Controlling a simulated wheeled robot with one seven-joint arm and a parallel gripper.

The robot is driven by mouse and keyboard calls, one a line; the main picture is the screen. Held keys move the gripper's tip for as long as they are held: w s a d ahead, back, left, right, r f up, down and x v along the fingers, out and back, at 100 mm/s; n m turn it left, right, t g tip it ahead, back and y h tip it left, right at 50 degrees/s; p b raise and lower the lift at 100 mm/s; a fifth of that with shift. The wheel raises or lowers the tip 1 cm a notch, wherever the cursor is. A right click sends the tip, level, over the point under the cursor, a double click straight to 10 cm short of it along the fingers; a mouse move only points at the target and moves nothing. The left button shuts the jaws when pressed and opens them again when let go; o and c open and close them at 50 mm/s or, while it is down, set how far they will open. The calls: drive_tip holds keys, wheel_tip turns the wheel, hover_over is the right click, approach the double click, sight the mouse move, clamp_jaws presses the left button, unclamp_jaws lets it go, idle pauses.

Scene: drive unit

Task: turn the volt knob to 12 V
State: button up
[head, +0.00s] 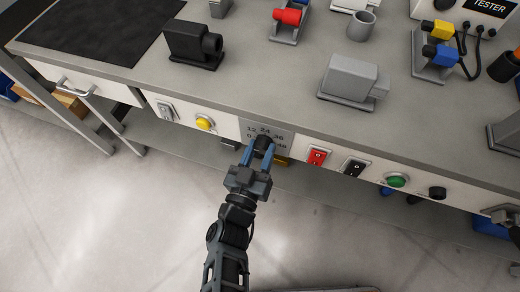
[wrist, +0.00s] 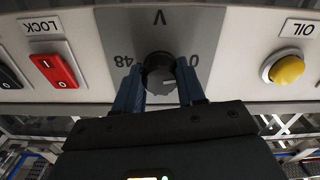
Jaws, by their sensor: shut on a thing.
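The black volt knob (head: 263,142) sits on a grey plate (head: 282,134) on the bench's front panel, with 12, 24 and 36 above it and 0 and 48 at its sides. My gripper (head: 257,151) reaches it from below, its two blue fingers shut on the knob's sides. The wrist view shows the panel upside down, with the knob (wrist: 158,70) between the fingers (wrist: 160,84). A pale mark on the knob points right and slightly down there, a little past the 0. The 12, 24 and 36 labels are hidden in that view.
A yellow OIL button (head: 205,123) and a grey switch (head: 166,111) are left of the plate. A red LOCK rocker (head: 317,156), a black rocker (head: 354,167) and a green button (head: 396,180) are to its right.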

drive_tip(key=shift+c, duration=1.2)
drive_tip(key=shift+f, duration=0.1)
drive_tip(key=m+b, duration=0.2)
drive_tip(key=shift+m, duration=0.4)
drive_tip(key=m+b, duration=0.2)
drive_tip(key=m, duration=0.1)
drive_tip(key=shift+m+b, duration=1)
drive_tip(key=shift+m, duration=1)
